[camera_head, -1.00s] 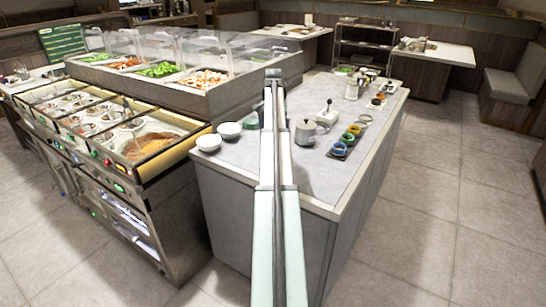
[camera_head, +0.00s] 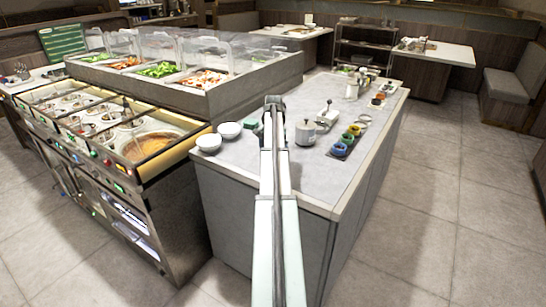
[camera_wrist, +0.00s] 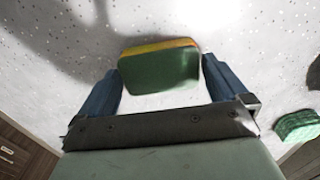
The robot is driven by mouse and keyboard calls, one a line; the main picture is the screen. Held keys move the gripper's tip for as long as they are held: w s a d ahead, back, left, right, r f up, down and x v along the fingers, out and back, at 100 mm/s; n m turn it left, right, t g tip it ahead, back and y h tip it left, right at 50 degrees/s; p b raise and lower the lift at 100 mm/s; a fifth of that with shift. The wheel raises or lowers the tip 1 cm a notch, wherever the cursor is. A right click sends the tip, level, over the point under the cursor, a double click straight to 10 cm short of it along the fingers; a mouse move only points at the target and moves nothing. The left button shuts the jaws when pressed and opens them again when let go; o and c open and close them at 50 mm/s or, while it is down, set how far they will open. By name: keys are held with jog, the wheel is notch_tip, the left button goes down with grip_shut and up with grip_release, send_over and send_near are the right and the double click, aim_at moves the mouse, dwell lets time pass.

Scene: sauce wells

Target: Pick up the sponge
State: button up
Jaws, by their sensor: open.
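A sponge (camera_wrist: 160,70), green with a yellow layer along its far edge, lies on the pale speckled counter in the wrist view. My gripper (camera_wrist: 160,80) is open, with its blue fingers on either side of the sponge. The fingers look close to its sides; contact cannot be told. A second green block (camera_wrist: 297,125) lies at the right edge of the wrist view, outside the fingers. In the head view a green block (camera_head: 250,124) shows beside my arm; I cannot tell which of the two it is. My arm hides much of the gripper area there.
Two white bowls (camera_head: 208,142) stand left of my arm at the counter's edge. A lidded pot (camera_head: 305,132), a white dispenser (camera_head: 326,115) and a dark tray of coloured cups (camera_head: 338,152) stand to the right. The counter's near part (camera_head: 235,172) is clear.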

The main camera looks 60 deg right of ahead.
jog(key=shift+c, duration=0.5)
jog(key=c, duration=0.7)
jog(key=shift+r, duration=5)
jog(key=o, duration=0.5)
jog(key=c, duration=0.4)
jog(key=shift+s+d+f, duration=0.35)
jog(key=shift+s+d, duration=1.2)
jog(key=shift+s, duration=0.05)
jog(key=shift+s+d+f, duration=0.4)
jog(key=shift+s+d, duration=1.15)
jog(key=shift+d, duration=0.05)
jog(key=shift+s+d+f, duration=0.35)
jog(key=shift+s+d, duration=1.2)
jog(key=shift+s, duration=0.05)
